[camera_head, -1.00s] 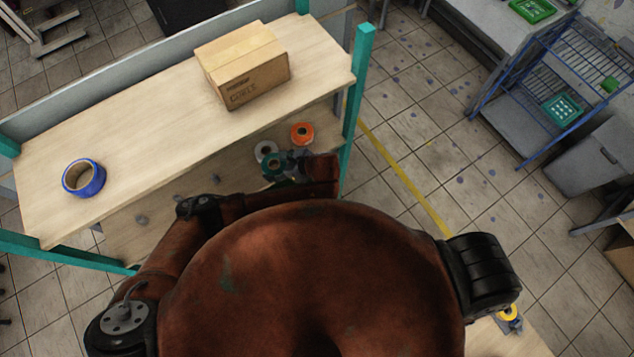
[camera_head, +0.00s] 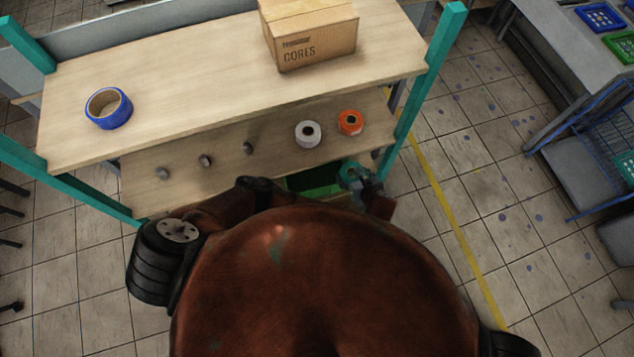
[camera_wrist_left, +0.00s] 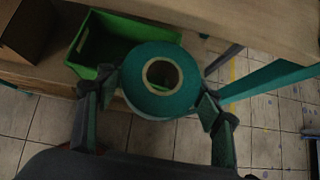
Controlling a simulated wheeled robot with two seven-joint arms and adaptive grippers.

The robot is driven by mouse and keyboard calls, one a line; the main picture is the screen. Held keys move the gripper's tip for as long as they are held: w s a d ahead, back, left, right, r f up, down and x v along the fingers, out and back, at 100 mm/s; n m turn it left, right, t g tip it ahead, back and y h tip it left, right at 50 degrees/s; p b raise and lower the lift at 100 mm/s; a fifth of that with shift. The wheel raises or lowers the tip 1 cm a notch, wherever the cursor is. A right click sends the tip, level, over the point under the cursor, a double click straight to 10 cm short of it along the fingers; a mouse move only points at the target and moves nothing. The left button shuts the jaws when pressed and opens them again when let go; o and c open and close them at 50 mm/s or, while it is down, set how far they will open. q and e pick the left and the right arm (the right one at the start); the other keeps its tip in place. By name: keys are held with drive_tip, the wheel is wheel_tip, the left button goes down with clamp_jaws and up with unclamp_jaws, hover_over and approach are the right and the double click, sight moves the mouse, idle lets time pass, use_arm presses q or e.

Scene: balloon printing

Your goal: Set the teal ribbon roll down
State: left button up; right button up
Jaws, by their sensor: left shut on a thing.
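The teal ribbon roll (camera_wrist_left: 136,96) is between the two fingers of my left gripper (camera_wrist_left: 158,105) in the left wrist view, with its cardboard core facing the camera. My left gripper (camera_head: 362,182) is shut on the roll. In the head view only a small part of the teal roll (camera_head: 349,171) shows, in front of the lower shelf's right end. The roll is in the air, clear of the lower shelf (camera_head: 225,180). My right gripper is not in view.
A green bin (camera_wrist_left: 100,41) is close behind the teal roll. A blue roll (camera_head: 118,119) and a cardboard box (camera_head: 320,45) are on the top shelf.

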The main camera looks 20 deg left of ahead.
use_arm(q)
drive_tip(key=a+f+m+t+h+b, duration=0.1)
drive_tip(key=a+f+m+h+b, duration=0.3)
drive_tip(key=f+b, duration=1.05)
drive_tip(key=y+b, duration=0.1)
drive_tip(key=b, duration=0.1)
hover_over(316, 180)
wheel_tip(316, 180, down, 9)
drive_tip(key=shift+n, duration=0.3)
drive_tip(key=f, duration=0.1)
drive_tip(key=f+b, duration=0.1)
drive_tip(key=f, duration=0.2)
drive_tip(key=shift+w, duration=0.3)
drive_tip(key=shift+f, duration=0.2)
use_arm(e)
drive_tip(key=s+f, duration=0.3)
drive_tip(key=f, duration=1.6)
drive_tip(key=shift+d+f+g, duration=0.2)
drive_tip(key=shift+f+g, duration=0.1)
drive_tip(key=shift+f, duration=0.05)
use_arm(q)
drive_tip(key=shift+f+b, duration=0.35)
drive_tip(key=shift+f, duration=0.3)
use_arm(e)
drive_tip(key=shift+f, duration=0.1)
use_arm(q)
drive_tip(key=shift+s, duration=0.1)
